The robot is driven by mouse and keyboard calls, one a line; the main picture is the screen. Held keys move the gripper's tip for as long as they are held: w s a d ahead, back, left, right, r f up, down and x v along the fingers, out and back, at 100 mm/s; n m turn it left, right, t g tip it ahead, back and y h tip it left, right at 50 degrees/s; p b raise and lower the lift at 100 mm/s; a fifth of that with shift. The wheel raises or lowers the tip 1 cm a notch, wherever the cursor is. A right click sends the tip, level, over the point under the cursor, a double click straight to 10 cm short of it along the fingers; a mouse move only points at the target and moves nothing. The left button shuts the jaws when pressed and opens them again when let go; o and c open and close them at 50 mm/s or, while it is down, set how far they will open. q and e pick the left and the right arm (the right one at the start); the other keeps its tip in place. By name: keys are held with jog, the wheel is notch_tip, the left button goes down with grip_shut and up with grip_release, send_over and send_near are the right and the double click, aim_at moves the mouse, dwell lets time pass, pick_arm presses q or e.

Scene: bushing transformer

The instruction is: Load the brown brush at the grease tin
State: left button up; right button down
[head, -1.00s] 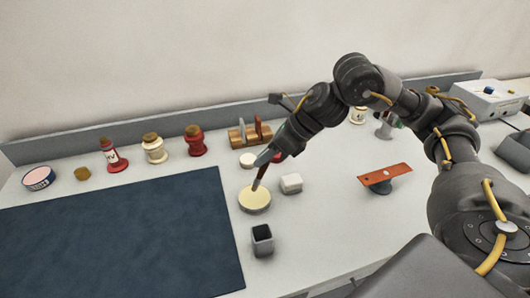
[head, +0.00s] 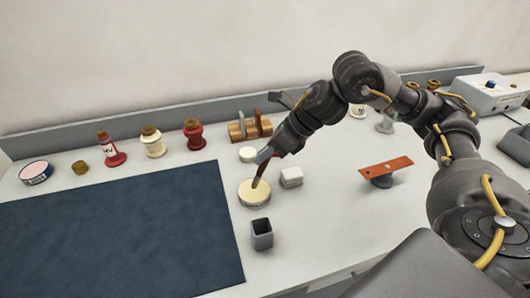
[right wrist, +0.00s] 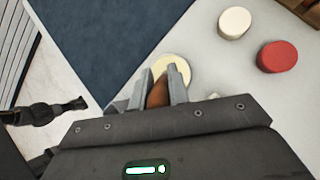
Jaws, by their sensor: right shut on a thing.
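My right gripper (head: 266,154) is shut on the brown brush (head: 259,176) and holds it tilted, tip down. The brush tip meets the pale yellow surface of the round grease tin (head: 253,195); how deep it goes I cannot tell. In the right wrist view the brown handle (right wrist: 157,93) sits between the two fingers (right wrist: 160,85), with the tin's pale top (right wrist: 180,68) just beyond.
A white round lid (head: 248,154) and wooden rack (head: 250,130) are behind. A blue mat (head: 120,230) lies left; an orange plate on a stand (head: 386,168) is right.

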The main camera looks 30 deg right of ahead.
jog(key=shift+f+b, duration=0.55)
jog(key=shift+b, duration=0.05)
dwell(1.6)
jog(key=shift+r+p, duration=2.7)
jog(key=shift+r, duration=0.9)
